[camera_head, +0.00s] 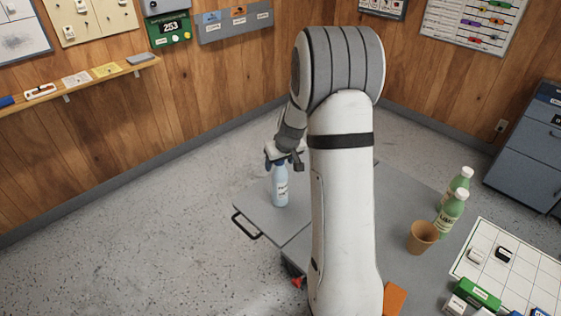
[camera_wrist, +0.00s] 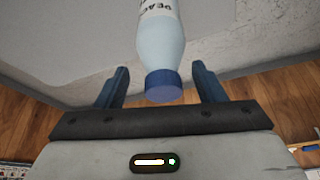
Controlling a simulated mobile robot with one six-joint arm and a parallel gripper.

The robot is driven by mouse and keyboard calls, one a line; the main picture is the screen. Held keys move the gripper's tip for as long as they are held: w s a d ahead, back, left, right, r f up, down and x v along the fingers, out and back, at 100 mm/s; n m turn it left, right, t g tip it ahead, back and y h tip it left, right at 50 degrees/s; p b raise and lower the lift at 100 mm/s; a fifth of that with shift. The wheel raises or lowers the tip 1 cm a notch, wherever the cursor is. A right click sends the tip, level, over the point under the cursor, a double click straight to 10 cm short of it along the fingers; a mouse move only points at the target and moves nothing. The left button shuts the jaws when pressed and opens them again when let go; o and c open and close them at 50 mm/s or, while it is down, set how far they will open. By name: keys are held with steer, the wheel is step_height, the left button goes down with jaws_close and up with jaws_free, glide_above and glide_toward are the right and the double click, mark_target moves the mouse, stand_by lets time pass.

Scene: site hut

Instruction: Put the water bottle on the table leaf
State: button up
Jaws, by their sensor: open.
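The water bottle (camera_head: 280,187), pale blue with a white label and a dark blue cap, stands upright on the grey table leaf (camera_head: 254,207), the left panel with a black handle. My gripper (camera_head: 284,159) is at the bottle's top, pointing down. In the wrist view my gripper (camera_wrist: 160,70) is open, one blue finger on each side of the bottle (camera_wrist: 162,42) near its cap, with a visible gap on both sides. The cap is apart from the palm in that view. My arm hides part of the table.
Two green bottles (camera_head: 450,214) and a brown cup (camera_head: 422,237) stand on the table at the right. A white gridded board (camera_head: 515,262) with small boxes lies at the lower right. A grey cabinet (camera_head: 528,150) stands by the right wall. The floor left of the leaf is clear.

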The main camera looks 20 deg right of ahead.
steer(key=shift+r, duration=0.15)
steer(key=v, duration=1.2)
steer(key=s+a+r, duration=0.1)
steer(key=s+a, duration=0.3)
steer(key=s, duration=0.4)
steer(key=s+a+r+g, duration=0.1)
steer(key=s+a, duration=0.3)
steer(key=s, duration=0.5)
steer(key=s+a+r+m, duration=0.1)
steer(key=s+a, duration=0.3)
steer(key=s, duration=0.5)
steer(key=shift+a+g+b, duration=0.3)
steer(key=shift+g+b, duration=0.1)
